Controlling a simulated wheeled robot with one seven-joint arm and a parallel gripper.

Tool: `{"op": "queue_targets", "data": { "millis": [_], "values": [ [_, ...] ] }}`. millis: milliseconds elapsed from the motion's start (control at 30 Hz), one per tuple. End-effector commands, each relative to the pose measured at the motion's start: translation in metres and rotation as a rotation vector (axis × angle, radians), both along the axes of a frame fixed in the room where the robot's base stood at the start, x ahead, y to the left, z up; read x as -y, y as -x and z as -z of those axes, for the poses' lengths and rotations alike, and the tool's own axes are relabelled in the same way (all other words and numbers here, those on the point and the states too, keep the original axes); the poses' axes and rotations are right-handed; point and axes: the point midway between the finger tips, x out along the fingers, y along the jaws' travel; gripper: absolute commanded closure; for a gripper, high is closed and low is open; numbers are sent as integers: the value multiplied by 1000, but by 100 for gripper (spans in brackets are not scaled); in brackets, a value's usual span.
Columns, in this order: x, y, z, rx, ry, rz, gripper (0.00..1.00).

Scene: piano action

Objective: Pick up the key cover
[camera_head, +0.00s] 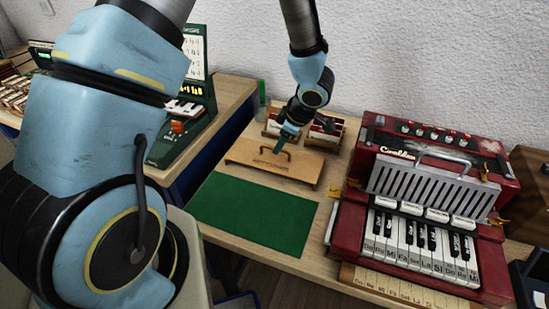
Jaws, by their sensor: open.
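A low wooden board with small feet and a raised handle, which looks like the key cover (243,153), rests on the table behind a green mat (255,211). My gripper (281,145) points down right over the handle of this board. Its jaws are open, and the fingertips are too small to tell whether they touch the handle. The arm and gripper hide part of the handle and the board's back edge.
A red keyboard instrument (343,222) with a grey slotted panel stands to the right. Small wooden holders (325,139) stand close behind the board. A green console (163,150) stands on the left table. The green mat is bare.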

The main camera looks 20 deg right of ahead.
Motion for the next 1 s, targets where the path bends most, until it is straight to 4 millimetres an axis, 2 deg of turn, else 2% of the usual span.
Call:
{"op": "queue_targets", "data": {
  "millis": [200,467,900,1000],
  "values": [
    [-2,-10,23,-1,-1,1,53],
    [-3,-12,26,1,0,1,53],
    [-3,-12,26,1,0,1,100],
    [-3,-12,26,1,0,1,100]
  ]
}}
